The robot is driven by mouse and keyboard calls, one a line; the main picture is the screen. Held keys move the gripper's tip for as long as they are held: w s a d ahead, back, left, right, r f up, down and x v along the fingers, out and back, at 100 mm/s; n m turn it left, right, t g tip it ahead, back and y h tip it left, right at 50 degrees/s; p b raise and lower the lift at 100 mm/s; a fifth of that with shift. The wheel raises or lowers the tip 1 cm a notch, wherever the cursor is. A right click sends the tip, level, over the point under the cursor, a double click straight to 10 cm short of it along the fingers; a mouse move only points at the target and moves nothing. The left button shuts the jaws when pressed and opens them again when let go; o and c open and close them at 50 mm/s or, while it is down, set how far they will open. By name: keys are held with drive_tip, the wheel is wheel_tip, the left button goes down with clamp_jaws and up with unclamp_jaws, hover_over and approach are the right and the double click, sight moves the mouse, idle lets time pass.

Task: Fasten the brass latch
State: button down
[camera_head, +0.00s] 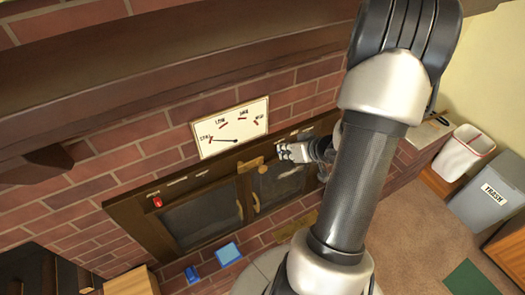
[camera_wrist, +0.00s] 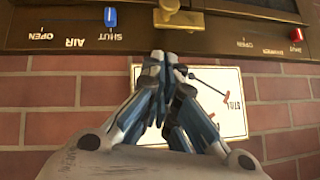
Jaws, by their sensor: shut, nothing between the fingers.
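The brass latch (camera_head: 250,165) sits at the top middle of the dark-framed fireplace doors, where the two glass doors meet. In the wrist view the latch (camera_wrist: 180,18) is at the top, just beyond my fingertips, and partly cut off by the picture edge. My gripper (camera_head: 281,152) is shut and empty, a little to the right of the latch in the head view. In the wrist view my closed fingers (camera_wrist: 165,60) point at the frame below the latch. I cannot tell whether they touch anything.
A white gauge (camera_head: 231,127) hangs on the brick wall above the doors. The frame carries a red slider (camera_head: 157,202) and a blue slider (camera_wrist: 110,17). Blue items (camera_head: 228,254) lie below the doors. A grey trash bin (camera_head: 490,190) stands at the right.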

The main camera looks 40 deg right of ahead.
drive_tip(key=shift+f, duration=0.1)
idle(0.3)
drive_tip(key=s+f+b+x, duration=0.1)
drive_tip(key=b+x, duration=0.3)
drive_tip(key=x, duration=0.8)
drive_tip(key=shift+a+f, duration=0.5)
drive_tip(key=shift+f, duration=0.2)
drive_tip(key=shift+s+d, duration=0.1)
drive_tip(key=shift+d+f+m+y+p, duration=0.2)
drive_tip(key=shift+m+y+p, duration=0.1)
drive_tip(key=shift+p, duration=0.1)
